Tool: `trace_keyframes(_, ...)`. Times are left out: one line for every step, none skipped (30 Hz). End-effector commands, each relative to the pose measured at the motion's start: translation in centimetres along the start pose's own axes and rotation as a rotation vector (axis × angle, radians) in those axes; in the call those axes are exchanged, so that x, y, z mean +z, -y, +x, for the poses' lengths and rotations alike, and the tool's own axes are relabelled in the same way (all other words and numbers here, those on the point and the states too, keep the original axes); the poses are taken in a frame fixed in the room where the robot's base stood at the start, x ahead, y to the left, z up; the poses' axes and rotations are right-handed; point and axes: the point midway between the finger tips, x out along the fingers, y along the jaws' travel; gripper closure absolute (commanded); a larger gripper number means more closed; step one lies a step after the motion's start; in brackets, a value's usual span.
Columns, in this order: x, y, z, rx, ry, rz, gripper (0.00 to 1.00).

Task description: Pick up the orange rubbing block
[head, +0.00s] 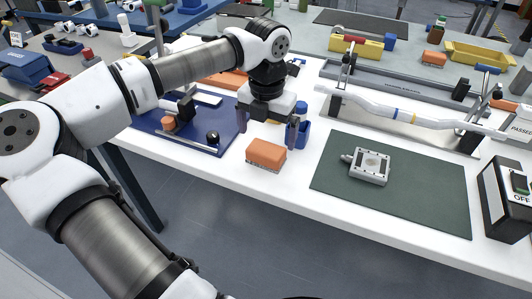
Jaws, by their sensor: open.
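The orange rubbing block (266,153) lies on the white bench top near its front edge, with a pale layer along its underside. My gripper (268,132) is above and slightly behind the block in the picture, pointing down. Its two fingers are spread apart, one to the left and one to the right, with nothing between them that I can see. The fingers look clear of the block, though the exact height gap is hard to tell.
A blue tray (183,141) with small parts lies left of the block. A small blue container (304,133) stands close behind the right finger. A green mat (420,196) with a metal fixture (369,167) lies to the right. A white bent tube (385,110) rests on stands behind.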

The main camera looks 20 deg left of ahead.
Motion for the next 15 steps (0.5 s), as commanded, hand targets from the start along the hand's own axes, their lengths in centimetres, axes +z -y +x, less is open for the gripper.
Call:
trace_keyframes(0.0, 0.1, 0.6, -0.002, -0.002, 0.002, 0.00)
trace_keyframes(0.0, 0.1, 0.8, -0.003, -0.001, 0.002, 0.00)
trace_keyframes(0.0, 0.1, 1.0, -0.002, 0.000, 0.002, 0.00)
trace_keyframes(0.0, 0.1, 1.1, -0.002, 0.000, 0.002, 0.00)
trace_keyframes(0.0, 0.1, 1.3, -0.002, 0.001, 0.002, 0.00)
trace_keyframes(0.0, 0.1, 1.6, -0.002, 0.001, 0.003, 0.00)
trace_keyframes(0.0, 0.1, 1.8, -0.003, 0.000, 0.003, 0.00)
trace_keyframes(0.0, 0.0, 2.2, -0.004, -0.001, 0.003, 0.00)
trace_keyframes(0.0, 0.0, 2.8, -0.004, -0.002, 0.003, 0.00)
trace_keyframes(0.0, 0.0, 3.3, -0.005, -0.001, 0.003, 0.00)
trace_keyframes(0.0, -0.1, 3.8, -0.005, -0.001, 0.004, 0.00)
trace_keyframes(0.0, -0.1, 4.4, -0.005, -0.001, 0.004, 0.00)
trace_keyframes(0.0, -0.1, 4.9, -0.005, -0.001, 0.004, 0.00)
trace_keyframes(0.0, -0.1, 5.3, -0.004, -0.001, 0.003, 0.00)
trace_keyframes(0.0, -0.1, 5.7, -0.003, 0.000, 0.003, 0.00)
